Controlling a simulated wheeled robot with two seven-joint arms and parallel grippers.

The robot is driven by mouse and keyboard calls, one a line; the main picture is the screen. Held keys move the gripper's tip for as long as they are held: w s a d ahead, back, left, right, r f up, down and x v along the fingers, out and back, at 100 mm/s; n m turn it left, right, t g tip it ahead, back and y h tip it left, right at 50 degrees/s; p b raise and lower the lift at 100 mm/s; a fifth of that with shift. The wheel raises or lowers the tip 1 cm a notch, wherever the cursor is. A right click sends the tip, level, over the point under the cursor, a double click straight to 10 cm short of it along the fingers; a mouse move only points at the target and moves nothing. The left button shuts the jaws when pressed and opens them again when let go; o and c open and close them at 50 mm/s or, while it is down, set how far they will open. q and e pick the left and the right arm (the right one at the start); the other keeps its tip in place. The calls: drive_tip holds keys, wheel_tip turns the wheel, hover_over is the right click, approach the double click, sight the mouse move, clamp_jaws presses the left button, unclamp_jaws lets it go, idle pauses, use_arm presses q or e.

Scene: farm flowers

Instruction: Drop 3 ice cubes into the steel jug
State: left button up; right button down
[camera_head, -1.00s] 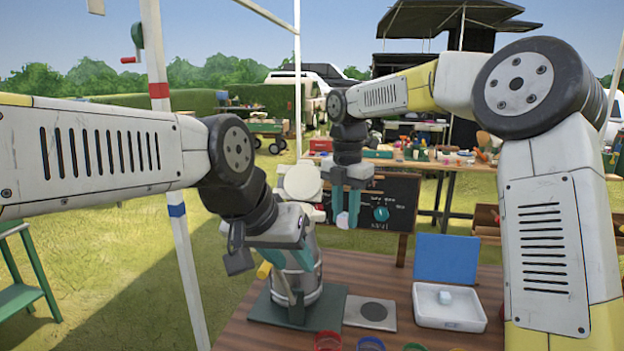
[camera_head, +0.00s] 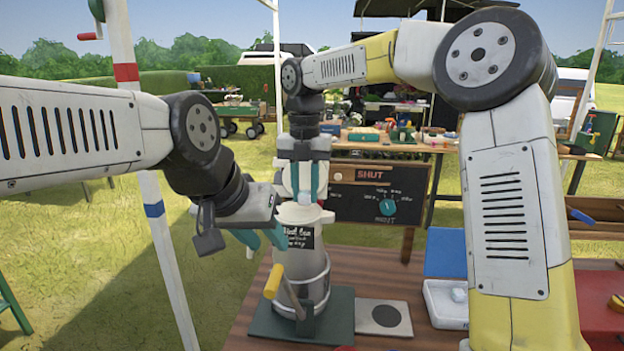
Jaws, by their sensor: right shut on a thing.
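The steel jug (camera_head: 312,272) stands upright on a dark green base, with a dark label and a yellow-handled lever (camera_head: 273,281) at its left. My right gripper (camera_head: 304,190) points down just above the jug's mouth, shut on a small pale ice cube (camera_head: 304,198). A round pale disc (camera_head: 287,180), perhaps the lid, shows behind its fingers. My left gripper (camera_head: 262,238) is beside the jug's upper left side, its teal fingers apart. Whether it touches the jug is unclear. Another ice cube (camera_head: 459,295) lies in the white tray (camera_head: 437,312), partly hidden by my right arm. The jug's inside is hidden.
A flat grey plate with a dark disc (camera_head: 386,315) lies right of the jug. A blue panel (camera_head: 446,252) stands behind the tray. A black board (camera_head: 350,205) with a dial stands behind the jug. A white pole (camera_head: 155,210) rises at the left.

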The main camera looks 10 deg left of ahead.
drive_tip(key=shift+f, duration=1.3)
